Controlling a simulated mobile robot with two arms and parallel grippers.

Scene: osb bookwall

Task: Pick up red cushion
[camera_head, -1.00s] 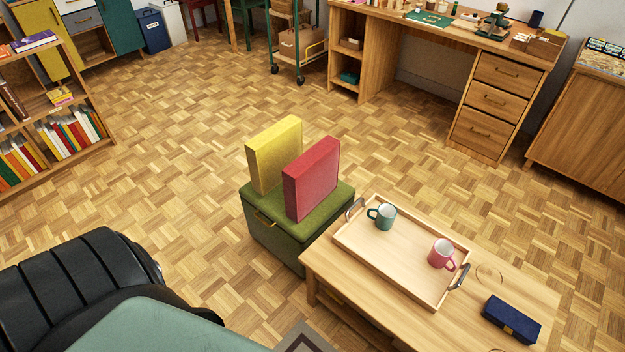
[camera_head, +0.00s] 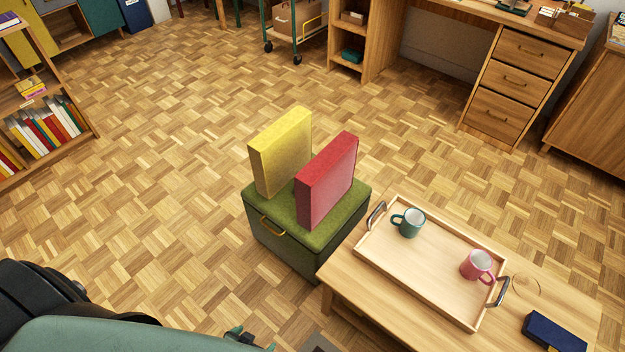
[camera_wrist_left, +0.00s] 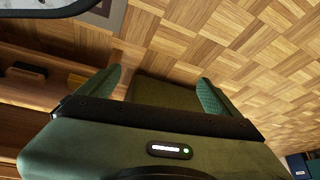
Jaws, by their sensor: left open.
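The red cushion (camera_head: 327,181) stands upright on a green box-shaped ottoman (camera_head: 283,250), right of a yellow cushion (camera_head: 281,152) with a gap between them. My left gripper (camera_head: 252,339) just shows at the bottom edge of the head view, in front of and below the ottoman, apart from the red cushion. In the left wrist view my left gripper (camera_wrist_left: 160,88) is open, its green fingers wide apart with nothing held. A dark green surface shows beyond the fingers there. The cushions do not show in the wrist view.
A wooden coffee table (camera_head: 340,291) stands close to the ottoman's right. On it are a tray (camera_head: 430,265) with a teal mug (camera_head: 409,222) and a pink mug (camera_head: 477,266), and a blue case (camera_head: 553,333). The parquet floor (camera_head: 160,190) left of the ottoman is clear.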

